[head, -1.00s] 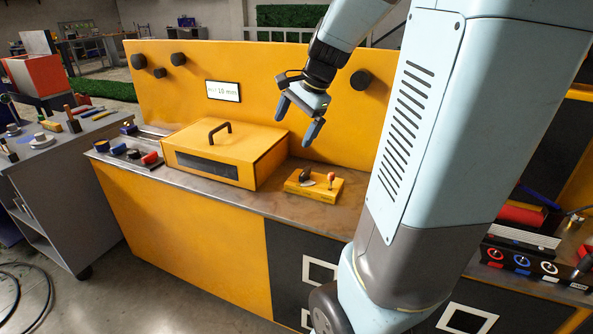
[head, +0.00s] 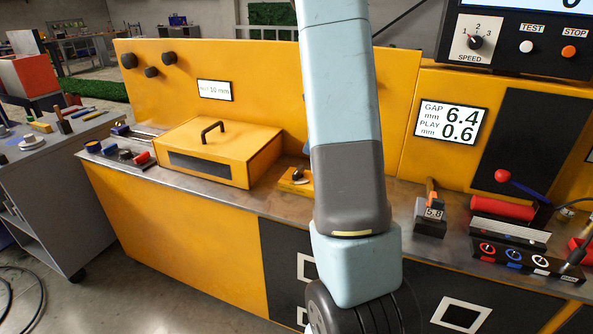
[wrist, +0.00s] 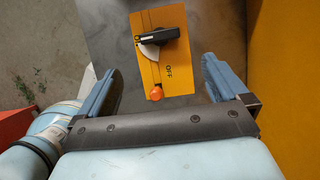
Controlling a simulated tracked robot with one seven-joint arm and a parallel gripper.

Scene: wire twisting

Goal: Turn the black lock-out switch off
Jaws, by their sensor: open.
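The black lock-out switch (wrist: 160,35) sits on a yellow block (wrist: 180,80) in the wrist view. Its handle lies roughly crosswise, and the printed word OFF is lower on the block. A silver curved part sits beside the handle, and an orange-red ball (wrist: 156,93) is at the block's near end. My gripper (wrist: 161,84) is open and empty, its blue fingers on either side of the block's near end; the height gap is unclear. In the head view, part of the block (head: 290,187) and switch (head: 298,174) show left of my arm, which mostly hides the gripper.
A yellow lidded box (head: 225,150) with a black handle stands left of the block. A yellow back panel (head: 270,80) rises behind.

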